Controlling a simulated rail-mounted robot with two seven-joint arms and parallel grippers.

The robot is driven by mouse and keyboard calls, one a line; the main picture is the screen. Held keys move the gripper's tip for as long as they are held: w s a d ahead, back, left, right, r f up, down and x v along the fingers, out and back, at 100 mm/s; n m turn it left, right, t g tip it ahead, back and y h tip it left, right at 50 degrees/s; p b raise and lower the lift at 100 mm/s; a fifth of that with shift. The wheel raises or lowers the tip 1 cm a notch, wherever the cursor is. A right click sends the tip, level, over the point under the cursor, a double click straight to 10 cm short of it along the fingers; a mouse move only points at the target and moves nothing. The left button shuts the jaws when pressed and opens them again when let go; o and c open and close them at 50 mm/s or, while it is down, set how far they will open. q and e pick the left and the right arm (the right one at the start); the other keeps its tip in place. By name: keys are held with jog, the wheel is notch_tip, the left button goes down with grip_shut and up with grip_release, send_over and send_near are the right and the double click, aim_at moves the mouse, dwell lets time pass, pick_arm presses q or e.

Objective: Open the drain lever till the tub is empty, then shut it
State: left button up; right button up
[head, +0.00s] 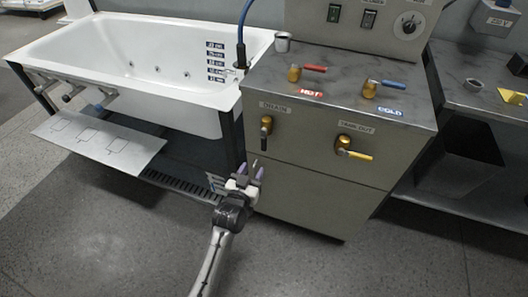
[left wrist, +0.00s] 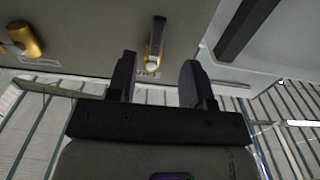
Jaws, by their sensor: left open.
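The drain lever (head: 264,140) has a brass valve body and a dark handle that hangs straight down, under a DRAIN label (head: 275,107) on the grey cabinet front. It also shows in the left wrist view (left wrist: 156,38), beyond my fingertips. My left gripper (head: 251,170) is open and empty, below the lever and slightly left of it, apart from it. Its two fingers show in the left wrist view (left wrist: 157,75) with a clear gap. The white tub (head: 130,50) stands at the left with depth labels on its inner wall; I cannot make out a water surface. My right gripper is out of view.
A yellow-handled TANK OUT valve (head: 345,146) sits right of the drain lever. A red HOT lever (head: 310,68) and a blue COLD lever (head: 385,84) are on the cabinet top beside a small cup (head: 282,42). The floor before the cabinet is clear.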

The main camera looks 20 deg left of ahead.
aim_at(263, 150)
pick_arm(q)
jog(key=w+b, duration=0.4)
jog(key=w, duration=0.5)
jog(key=shift+f, duration=0.15)
jog(key=shift+w+d+b, duration=0.1)
jog(key=shift+w+b, duration=0.35)
jog(key=shift+w, duration=0.5)
jog(key=shift+c, duration=0.3)
grip_shut()
